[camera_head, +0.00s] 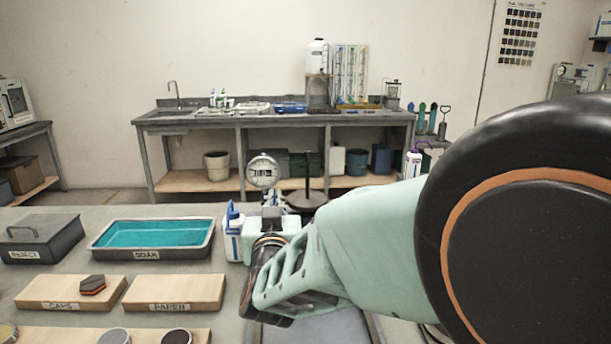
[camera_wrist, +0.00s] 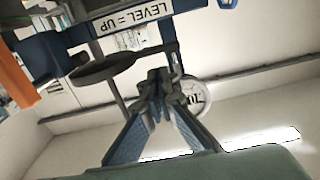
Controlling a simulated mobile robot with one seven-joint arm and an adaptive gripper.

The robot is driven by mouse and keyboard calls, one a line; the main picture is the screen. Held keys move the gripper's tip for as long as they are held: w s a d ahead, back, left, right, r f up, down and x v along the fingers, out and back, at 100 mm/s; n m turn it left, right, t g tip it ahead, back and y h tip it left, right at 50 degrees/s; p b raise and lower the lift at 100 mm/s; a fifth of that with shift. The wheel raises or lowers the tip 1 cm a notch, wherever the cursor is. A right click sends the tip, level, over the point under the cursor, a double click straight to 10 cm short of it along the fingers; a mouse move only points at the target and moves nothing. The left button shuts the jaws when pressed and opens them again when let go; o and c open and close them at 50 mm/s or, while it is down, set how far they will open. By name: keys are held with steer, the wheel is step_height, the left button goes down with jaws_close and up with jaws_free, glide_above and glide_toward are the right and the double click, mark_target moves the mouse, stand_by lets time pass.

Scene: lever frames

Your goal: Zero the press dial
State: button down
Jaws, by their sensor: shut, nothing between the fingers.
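The press dial (camera_head: 263,171) is a round white gauge with dark markings, standing beyond my gripper in the head view. In the wrist view the dial (camera_wrist: 190,96) shows just right of the fingers and is partly covered by them. A dark round plate on a post (camera_head: 307,200) stands right of the dial; this plate (camera_wrist: 104,68) also shows in the wrist view.
On the near table are a teal-filled SOAK tray (camera_head: 150,253), a lidded REJECT box (camera_head: 40,253), wooden blocks (camera_head: 172,303) and a dark hexagonal piece (camera_head: 92,284). A white and blue bottle (camera_head: 233,235) stands close left of my gripper. A sink bench (camera_head: 270,118) is behind.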

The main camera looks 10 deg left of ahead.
steer(key=v, duration=0.5)
steer(key=shift+s+d+f, duration=0.1)
steer(key=shift+s, duration=0.15)
